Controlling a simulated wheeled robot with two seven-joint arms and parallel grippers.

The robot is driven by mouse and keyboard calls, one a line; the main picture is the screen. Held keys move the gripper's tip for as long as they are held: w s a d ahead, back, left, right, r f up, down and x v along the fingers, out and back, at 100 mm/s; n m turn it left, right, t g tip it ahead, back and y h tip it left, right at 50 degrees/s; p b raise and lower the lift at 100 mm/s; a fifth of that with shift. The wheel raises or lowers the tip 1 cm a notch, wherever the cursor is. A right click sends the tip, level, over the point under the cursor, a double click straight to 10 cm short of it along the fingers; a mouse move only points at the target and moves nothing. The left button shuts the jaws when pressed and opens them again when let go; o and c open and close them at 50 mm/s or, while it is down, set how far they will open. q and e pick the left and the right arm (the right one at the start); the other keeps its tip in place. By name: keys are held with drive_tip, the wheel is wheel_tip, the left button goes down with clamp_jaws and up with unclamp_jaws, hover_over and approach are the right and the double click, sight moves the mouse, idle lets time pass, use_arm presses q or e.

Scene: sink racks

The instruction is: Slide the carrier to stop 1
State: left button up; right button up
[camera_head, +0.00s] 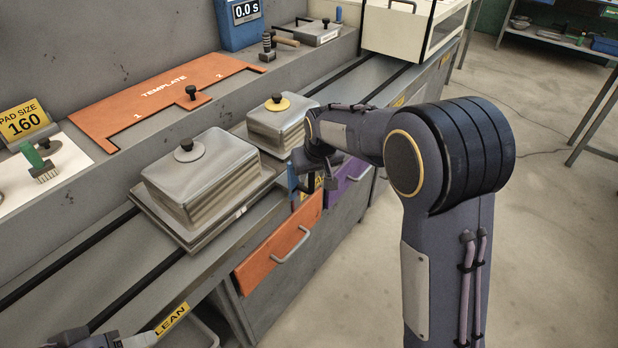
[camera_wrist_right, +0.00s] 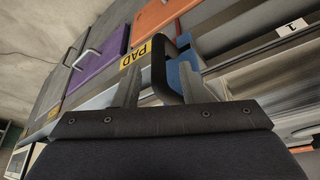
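A grey metal tray (camera_head: 146,207) sits across the dark rails and bears a lidded metal stack (camera_head: 205,170) with a black knob. A similar stack (camera_head: 278,122) with a yellow-ringed knob stands farther along the rails. I cannot tell which is the carrier. In the right wrist view, a white label reading "1" (camera_wrist_right: 292,27) shows on a metal edge. My right gripper (camera_wrist_right: 158,88) is open at the bench front, with a black loop handle (camera_wrist_right: 160,70) on a blue part between its fingers. Its fingertips are mostly hidden in the head view. My left gripper (camera_head: 130,341) barely shows at the bottom edge.
Below the rails are an orange drawer (camera_head: 280,245) and a purple drawer (camera_head: 350,185). An orange template (camera_head: 150,95) marked 1 and 2 lies on the back ledge. A "PAD SIZE 160" sign (camera_head: 25,120) and green brush (camera_head: 38,165) stand left. The rails at lower left look clear.

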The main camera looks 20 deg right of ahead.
sight(312, 176)
drive_tip(key=shift+x, duration=2.1)
drive_tip(key=shift+d, duration=0.1)
clamp_jaws()
